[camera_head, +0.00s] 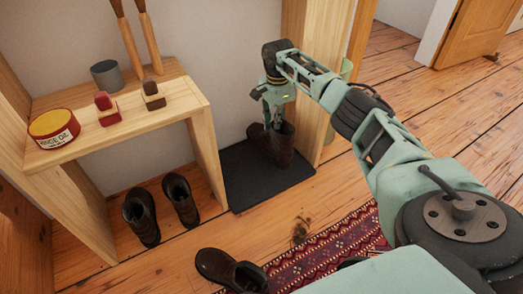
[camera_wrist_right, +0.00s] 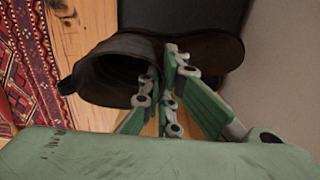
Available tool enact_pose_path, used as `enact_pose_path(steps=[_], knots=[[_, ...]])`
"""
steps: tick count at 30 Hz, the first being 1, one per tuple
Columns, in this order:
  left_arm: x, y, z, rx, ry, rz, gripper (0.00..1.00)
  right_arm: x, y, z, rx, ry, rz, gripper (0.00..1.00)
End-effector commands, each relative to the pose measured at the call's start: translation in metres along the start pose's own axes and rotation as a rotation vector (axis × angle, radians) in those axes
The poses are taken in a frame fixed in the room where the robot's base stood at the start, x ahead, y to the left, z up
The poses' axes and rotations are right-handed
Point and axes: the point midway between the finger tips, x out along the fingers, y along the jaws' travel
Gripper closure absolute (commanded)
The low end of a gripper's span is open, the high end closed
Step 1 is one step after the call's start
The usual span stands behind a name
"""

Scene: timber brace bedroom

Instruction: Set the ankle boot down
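A dark brown ankle boot (camera_head: 283,150) is upright at the black mat (camera_head: 245,185), beside the wooden post; whether its sole touches the mat is hard to tell. My right gripper (camera_head: 275,112) is at the top of its shaft. In the right wrist view, the fingers (camera_wrist_right: 160,85) close on the rim of the boot (camera_wrist_right: 100,72), one finger at its opening and the other outside. The toe points away to the right there. The mat also shows in the right wrist view (camera_wrist_right: 185,14). My left gripper is not in view.
A pair of dark boots (camera_head: 141,217) stands under the wooden bench (camera_head: 180,100). Another boot (camera_head: 230,271) lies by the red patterned rug (camera_head: 325,243). The bench holds a round tin (camera_head: 54,129), two brushes (camera_head: 107,109) and a grey cup (camera_head: 106,76). The mat's front is bare.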

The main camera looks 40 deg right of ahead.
Motion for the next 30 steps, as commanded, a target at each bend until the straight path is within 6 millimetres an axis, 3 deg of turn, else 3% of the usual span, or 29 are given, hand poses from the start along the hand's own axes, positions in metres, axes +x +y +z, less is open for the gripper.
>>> enact_pose_path(steps=[7,14,21,30], knots=[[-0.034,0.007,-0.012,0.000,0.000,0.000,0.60,0.048,-0.001,0.001,-0.001,-0.001,-0.001,1.00],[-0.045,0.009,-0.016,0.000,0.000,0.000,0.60,0.063,-0.002,0.000,-0.001,0.000,-0.002,1.00],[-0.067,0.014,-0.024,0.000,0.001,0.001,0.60,0.093,-0.002,0.001,-0.001,-0.001,-0.001,1.00],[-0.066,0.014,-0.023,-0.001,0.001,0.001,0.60,0.093,-0.002,0.000,-0.001,0.000,-0.002,1.00]])
